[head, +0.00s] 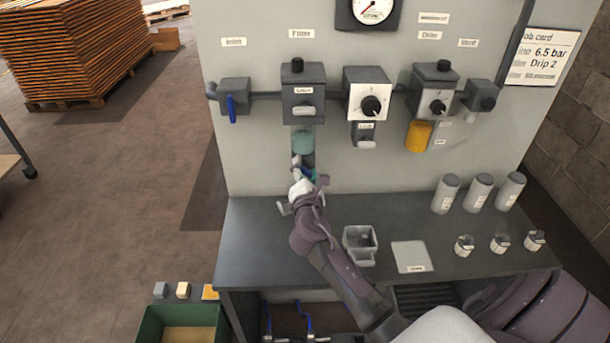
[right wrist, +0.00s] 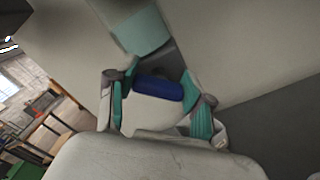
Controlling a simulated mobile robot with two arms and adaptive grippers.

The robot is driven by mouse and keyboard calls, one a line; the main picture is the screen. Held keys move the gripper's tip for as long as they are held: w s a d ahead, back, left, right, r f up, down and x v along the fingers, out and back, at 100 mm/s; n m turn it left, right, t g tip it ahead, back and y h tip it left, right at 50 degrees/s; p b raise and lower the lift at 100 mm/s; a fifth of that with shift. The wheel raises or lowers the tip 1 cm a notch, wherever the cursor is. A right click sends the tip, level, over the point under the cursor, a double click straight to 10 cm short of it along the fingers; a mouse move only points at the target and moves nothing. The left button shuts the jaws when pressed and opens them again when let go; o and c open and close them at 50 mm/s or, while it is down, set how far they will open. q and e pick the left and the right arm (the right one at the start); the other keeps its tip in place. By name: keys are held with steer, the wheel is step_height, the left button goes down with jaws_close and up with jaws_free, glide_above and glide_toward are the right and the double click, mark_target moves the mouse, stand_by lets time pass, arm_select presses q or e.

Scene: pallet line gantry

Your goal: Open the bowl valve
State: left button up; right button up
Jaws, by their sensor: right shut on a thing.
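The filter unit (head: 303,95) hangs on the grey panel, with a teal see-through bowl (head: 303,142) below it. The bowl also shows at the top of the right wrist view (right wrist: 140,28). A small blue valve handle (right wrist: 158,88) sits under the bowl, between the fingers of my right gripper (right wrist: 160,98). My right gripper (head: 307,176) is just under the bowl in the head view, shut on the valve handle. The fingers hide most of the handle in the head view. My left gripper is not in view.
A blue-handled shutoff valve (head: 231,108), a regulator (head: 367,95) and a lubricator with an amber bowl (head: 418,136) are alongside on the panel. The bench below holds a small grey cup (head: 360,245), a pale pad (head: 408,257) and several cylinders (head: 445,194). The bench's left part is clear.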

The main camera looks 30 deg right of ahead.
steer(key=m+b, duration=0.1)
steer(key=m, duration=0.2)
steer(key=m+b, duration=0.1)
steer(key=shift+f+m+b, duration=0.25)
steer(key=shift+m+b, duration=0.05)
steer(key=m+b, duration=0.2)
steer(key=m, duration=0.2)
steer(key=shift+m, duration=0.3)
steer(key=o, duration=1.2)
